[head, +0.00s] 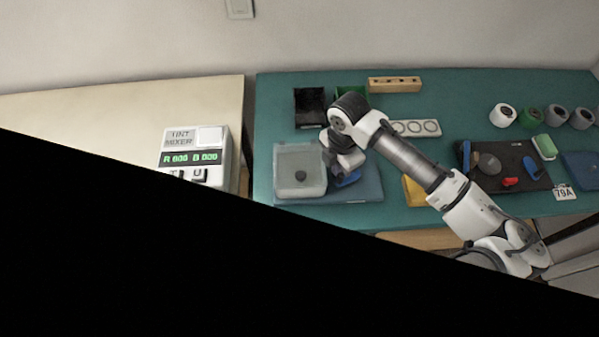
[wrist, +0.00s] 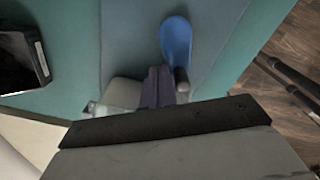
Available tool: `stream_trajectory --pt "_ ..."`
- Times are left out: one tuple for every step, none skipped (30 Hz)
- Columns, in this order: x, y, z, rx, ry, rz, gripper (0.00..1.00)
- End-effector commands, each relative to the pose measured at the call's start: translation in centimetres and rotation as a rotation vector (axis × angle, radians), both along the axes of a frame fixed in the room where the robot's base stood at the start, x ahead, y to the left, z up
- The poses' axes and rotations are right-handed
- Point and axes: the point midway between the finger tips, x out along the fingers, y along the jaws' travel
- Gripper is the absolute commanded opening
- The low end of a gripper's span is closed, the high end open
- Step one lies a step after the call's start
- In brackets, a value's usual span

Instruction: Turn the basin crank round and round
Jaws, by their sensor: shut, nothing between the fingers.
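The blue crank (head: 347,180) is at the basin's right, partly hidden by my gripper. In the wrist view the blue crank arm (wrist: 175,38) has a grey upright knob (wrist: 181,76) near one end. My gripper (wrist: 158,84) is shut and empty, its dark fingers right beside the knob. I cannot tell whether they touch it. In the head view my gripper (head: 344,171) is low over the crank, its fingertips mostly hidden.
A black bin (head: 310,107) and a green bin (head: 350,92) stand behind the basin. A white holder with rings (head: 416,128) is to the right, with a dark tool mat (head: 515,158) beyond. A paint mixer (head: 196,155) stands on the pale left table. Black covers the lower left.

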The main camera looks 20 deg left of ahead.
Motion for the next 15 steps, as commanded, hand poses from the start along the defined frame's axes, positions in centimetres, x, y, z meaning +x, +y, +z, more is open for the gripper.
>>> stream_trajectory --pt "-0.1 0.0 0.0 0.001 0.001 0.0 0.0" --pt "-0.1 0.0 0.0 0.001 0.001 0.0 0.0" --pt "-0.1 0.0 0.0 0.001 0.001 0.0 0.0" --pt "-0.1 0.0 0.0 0.001 0.001 0.0 0.0" --pt "-0.1 0.0 0.0 0.001 0.001 0.0 0.0" --pt "-0.1 0.0 0.0 0.0 0.001 0.0 0.0" --pt "-0.1 0.0 0.0 0.001 0.001 0.0 0.0" --pt "-0.1 0.0 0.0 0.0 0.001 0.0 0.0" --pt "-0.1 0.0 0.0 0.001 0.001 0.001 0.0" --pt "-0.1 0.0 0.0 0.001 0.001 0.001 0.0" --pt "-0.1 0.0 0.1 0.001 0.001 0.001 0.0" --pt "-0.1 0.0 0.3 0.001 0.001 0.001 0.0" --pt "-0.1 0.0 0.5 0.001 0.001 0.001 0.0" --pt "-0.1 0.0 0.8 0.001 0.0 0.001 0.0" --pt "-0.1 0.0 1.2 0.001 0.0 0.001 0.0"
